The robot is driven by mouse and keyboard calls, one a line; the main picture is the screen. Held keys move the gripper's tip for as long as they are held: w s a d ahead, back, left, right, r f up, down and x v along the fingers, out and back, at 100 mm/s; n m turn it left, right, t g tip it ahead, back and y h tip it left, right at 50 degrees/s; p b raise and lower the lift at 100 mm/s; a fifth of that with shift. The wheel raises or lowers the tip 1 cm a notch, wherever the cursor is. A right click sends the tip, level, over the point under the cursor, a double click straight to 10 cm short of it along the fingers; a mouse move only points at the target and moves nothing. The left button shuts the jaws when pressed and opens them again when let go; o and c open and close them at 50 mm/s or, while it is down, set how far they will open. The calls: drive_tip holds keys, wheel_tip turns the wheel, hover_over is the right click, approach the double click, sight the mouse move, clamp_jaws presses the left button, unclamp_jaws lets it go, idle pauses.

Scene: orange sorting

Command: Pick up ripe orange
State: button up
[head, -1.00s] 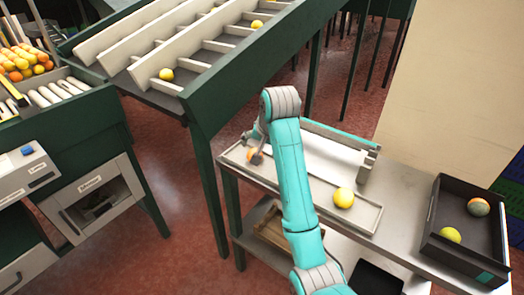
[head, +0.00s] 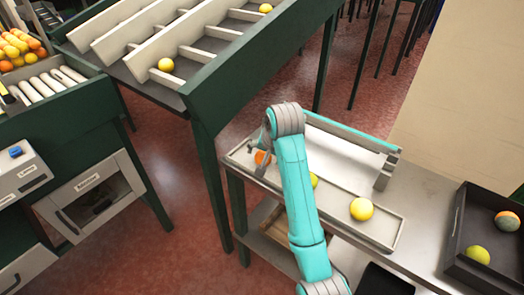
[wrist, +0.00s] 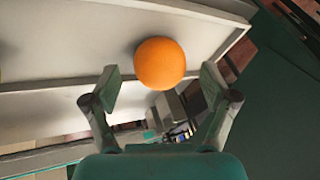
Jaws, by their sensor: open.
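A ripe orange (head: 262,158) lies at the left end of the long pale tray (head: 385,236) on the table. In the wrist view the orange (wrist: 160,63) sits just beyond my open fingertips, centred between them and near the tray's end. My gripper (wrist: 158,82) is open and empty. In the head view my gripper (head: 257,150) is partly hidden behind my arm, close to the orange. A yellow fruit (head: 361,209) lies farther right in the tray, and another yellow fruit (head: 314,180) shows beside my arm.
A dark crate (head: 454,255) at the right holds a green-yellow fruit (head: 478,254) and an orange with a grey-green patch (head: 507,221). A green sorting rack (head: 250,75) with sloped lanes stands behind at the left. A bin of mixed fruit (head: 17,48) is at the far left.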

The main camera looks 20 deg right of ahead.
drive_tip(key=shift+w+f, duration=0.3)
drive_tip(key=shift+f, duration=0.3)
drive_tip(key=c, duration=1.3)
